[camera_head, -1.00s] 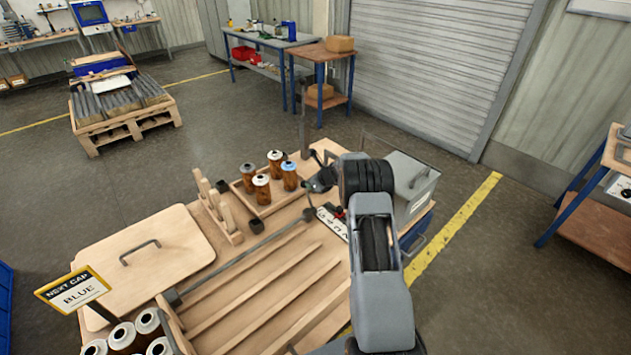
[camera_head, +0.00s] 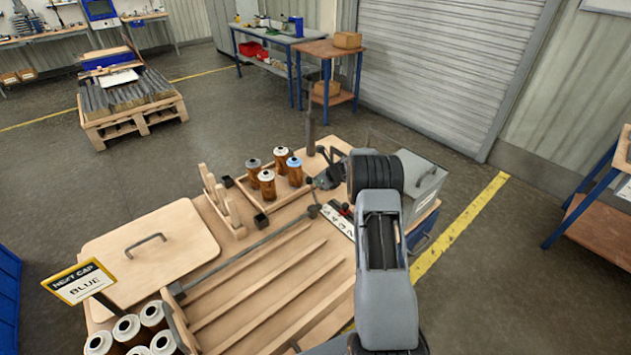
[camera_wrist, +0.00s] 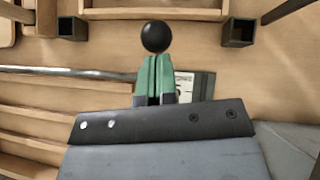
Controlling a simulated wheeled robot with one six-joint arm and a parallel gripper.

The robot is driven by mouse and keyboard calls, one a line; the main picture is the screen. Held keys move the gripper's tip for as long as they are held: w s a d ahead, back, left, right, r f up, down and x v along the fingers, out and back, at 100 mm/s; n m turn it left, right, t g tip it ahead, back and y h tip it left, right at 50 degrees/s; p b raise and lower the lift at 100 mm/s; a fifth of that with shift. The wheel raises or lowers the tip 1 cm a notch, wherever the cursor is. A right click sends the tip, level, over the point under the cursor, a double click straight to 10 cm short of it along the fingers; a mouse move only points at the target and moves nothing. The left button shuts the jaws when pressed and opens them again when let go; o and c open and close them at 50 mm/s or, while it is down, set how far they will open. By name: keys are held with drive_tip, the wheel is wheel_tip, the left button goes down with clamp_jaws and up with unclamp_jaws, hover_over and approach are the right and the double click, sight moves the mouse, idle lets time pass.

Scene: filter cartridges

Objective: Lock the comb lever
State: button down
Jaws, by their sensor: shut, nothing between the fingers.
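The comb lever appears as a long grey rod (camera_head: 245,248) running along the bench to a dark round end (camera_head: 313,211). The rod also shows in the wrist view (camera_wrist: 70,73), coming in from the left and passing behind the fingers. A black ball knob (camera_wrist: 156,36) sits just beyond my fingertips; I cannot tell whether they touch it. My gripper (camera_wrist: 154,62) is shut with its green finger pads together and nothing between them. In the head view my gripper (camera_head: 326,180) is small, above the bench near the rod's dark end. A white lettered plate (camera_head: 338,219) lies beside it.
Several brown cartridges (camera_head: 267,184) stand in a wooden tray behind the rod. Wooden rails (camera_head: 260,285) lie in front. A lidded board (camera_head: 175,240), a "NEXT CAP BLUE" sign (camera_head: 80,282) and white-topped cartridges (camera_head: 127,328) are at left. A grey box (camera_head: 425,178) stands right.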

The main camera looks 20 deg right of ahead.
drive_tip(key=b+v, duration=0.1)
drive_tip(key=v, duration=1.1)
drive_tip(key=shift+r, duration=0.25)
drive_tip(key=shift+w+d, duration=0.1)
drive_tip(key=shift+w, duration=0.05)
